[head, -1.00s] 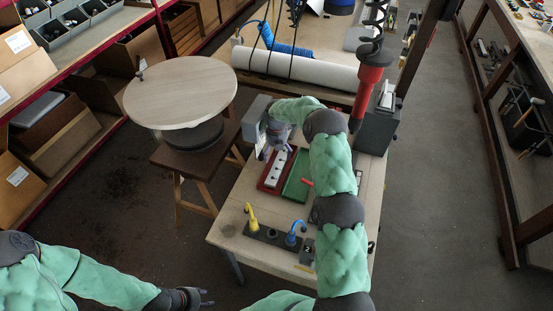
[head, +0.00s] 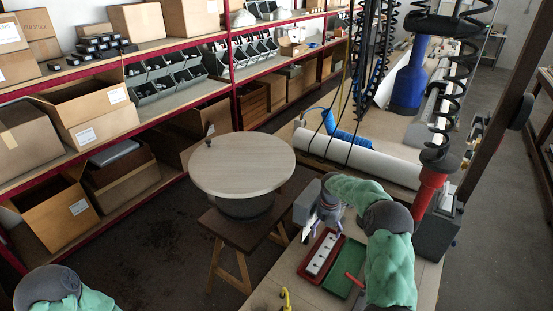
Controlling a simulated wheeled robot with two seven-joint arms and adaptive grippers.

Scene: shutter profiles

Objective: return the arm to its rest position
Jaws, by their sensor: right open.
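My right arm (head: 390,262) comes in from the lower right, bends at its green-covered links and reaches left over the workbench. My right gripper (head: 322,226) points down, open, just behind a red tray (head: 304,271) and beside a grey block-shaped device (head: 306,202). I see nothing held in it, though its fingertips are small and partly dark. The red tray holds a pale strip with dark spots (head: 320,254). Of my left arm, only a grey joint and green link (head: 50,292) show at the bottom left corner; its gripper is out of view.
A green tray (head: 341,278) sits beside the red one, with a red rod (head: 355,279) at it. A round wooden disc (head: 242,163) on a stand is left of the bench. A red tool (head: 430,192) hangs near a dark grey box (head: 437,228). Shelving (head: 180,100) lines the left.

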